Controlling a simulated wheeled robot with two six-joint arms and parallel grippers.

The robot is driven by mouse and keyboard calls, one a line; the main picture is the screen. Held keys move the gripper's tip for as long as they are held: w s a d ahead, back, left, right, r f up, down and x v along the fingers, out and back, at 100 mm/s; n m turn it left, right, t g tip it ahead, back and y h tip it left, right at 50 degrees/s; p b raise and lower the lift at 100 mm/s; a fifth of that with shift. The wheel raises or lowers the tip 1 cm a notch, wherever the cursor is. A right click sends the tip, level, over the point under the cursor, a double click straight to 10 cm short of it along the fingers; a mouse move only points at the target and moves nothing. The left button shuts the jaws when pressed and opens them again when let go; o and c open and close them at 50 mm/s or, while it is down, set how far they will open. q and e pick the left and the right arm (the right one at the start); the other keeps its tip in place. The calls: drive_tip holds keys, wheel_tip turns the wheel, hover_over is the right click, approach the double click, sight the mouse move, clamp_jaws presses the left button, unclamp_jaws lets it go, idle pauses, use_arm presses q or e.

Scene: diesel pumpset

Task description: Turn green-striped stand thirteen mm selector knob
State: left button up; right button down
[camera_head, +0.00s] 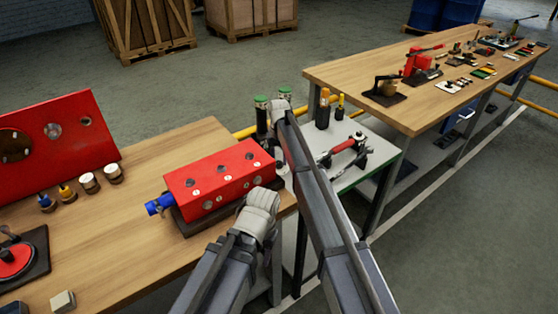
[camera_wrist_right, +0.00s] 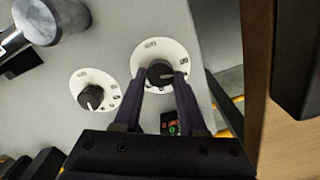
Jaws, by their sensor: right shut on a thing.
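The grey-topped stand (camera_head: 385,150) with a green stripe along its front edge stands between two wooden benches. In the right wrist view its grey top (camera_wrist_right: 120,30) carries two black knobs on round white dials. My right gripper (camera_wrist_right: 164,80) has its two fingers on either side of the right-hand selector knob (camera_wrist_right: 158,73) and is shut on it. The other selector knob (camera_wrist_right: 91,97) is to the left, untouched. The dial marks are too small to read. In the head view my right arm hides both knobs. My left arm is beside the near bench; its fingers are hidden.
A red block (camera_head: 222,180) with a blue fitting lies on the near wooden bench, close to my left arm. A red-handled tool (camera_head: 345,148) and orange-handled tools (camera_head: 323,108) are on the stand. A long bench (camera_head: 410,105) with several tools is beyond.

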sight(279, 162)
drive_tip(key=shift+n, duration=1.1)
drive_tip(key=shift+c, duration=2.3)
unclamp_jaws()
drive_tip(key=shift+r, duration=0.1)
wheel_tip(279, 162, up, 8)
drive_tip(key=p, duration=0.8)
drive_tip(key=shift+f, duration=0.2)
